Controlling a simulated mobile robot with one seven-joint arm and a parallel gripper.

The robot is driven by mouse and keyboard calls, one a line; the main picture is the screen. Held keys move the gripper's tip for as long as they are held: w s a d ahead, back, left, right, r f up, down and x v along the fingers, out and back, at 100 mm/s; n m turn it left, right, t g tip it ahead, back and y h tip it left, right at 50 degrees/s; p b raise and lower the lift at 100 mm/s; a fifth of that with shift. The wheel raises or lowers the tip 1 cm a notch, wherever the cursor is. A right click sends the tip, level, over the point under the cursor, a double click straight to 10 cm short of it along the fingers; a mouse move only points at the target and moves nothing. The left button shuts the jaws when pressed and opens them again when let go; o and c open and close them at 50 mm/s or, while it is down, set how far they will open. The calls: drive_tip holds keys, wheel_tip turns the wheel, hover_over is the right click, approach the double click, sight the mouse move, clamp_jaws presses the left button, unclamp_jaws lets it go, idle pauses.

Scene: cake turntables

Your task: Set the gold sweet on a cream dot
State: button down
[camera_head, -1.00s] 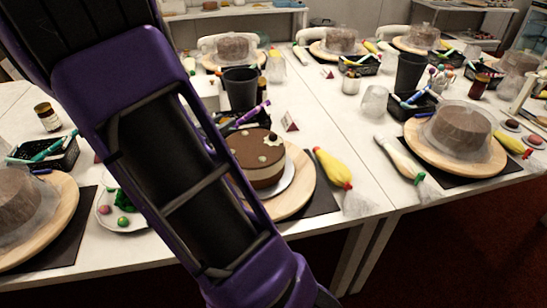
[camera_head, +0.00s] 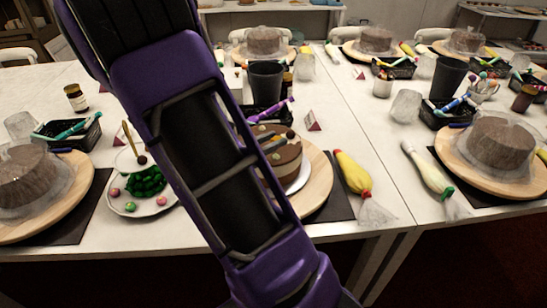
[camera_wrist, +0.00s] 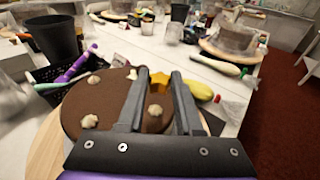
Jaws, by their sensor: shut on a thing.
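The brown cake (camera_wrist: 75,105) with pale cream dots fills the lower left of the wrist view. One cream dot (camera_wrist: 95,82) is left of my gripper, another (camera_wrist: 88,121) is lower down, and a third (camera_wrist: 155,111) shows between the fingers. My gripper (camera_wrist: 157,80) is shut on the gold sweet (camera_wrist: 158,83), held at its fingertips above the cake's right part. I cannot tell whether the sweet touches the cake. In the head view, the cake (camera_head: 287,168) is partly hidden by my arm, with dark finger parts over its top.
A black basket with pens (camera_wrist: 72,75) and a dark cup (camera_wrist: 55,38) stand behind the cake. A yellow piping bag (camera_head: 353,173) lies to its right. A plate (camera_head: 160,206) with sweets is left of my arm. Other covered cakes stand around.

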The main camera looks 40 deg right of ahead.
sight(272, 161)
drive_tip(key=shift+f+b, duration=0.5)
drive_tip(key=shift+f, duration=1.7)
drive_tip(key=shift+f, duration=0.25)
drive_tip(key=c, duration=0.6)
unclamp_jaws()
drive_tip(key=shift+r, duration=0.15)
drive_tip(key=shift+r, duration=0.2)
drive_tip(key=p+v, duration=0.1)
drive_tip(key=v, duration=1.1)
drive_tip(key=shift+f, duration=0.2)
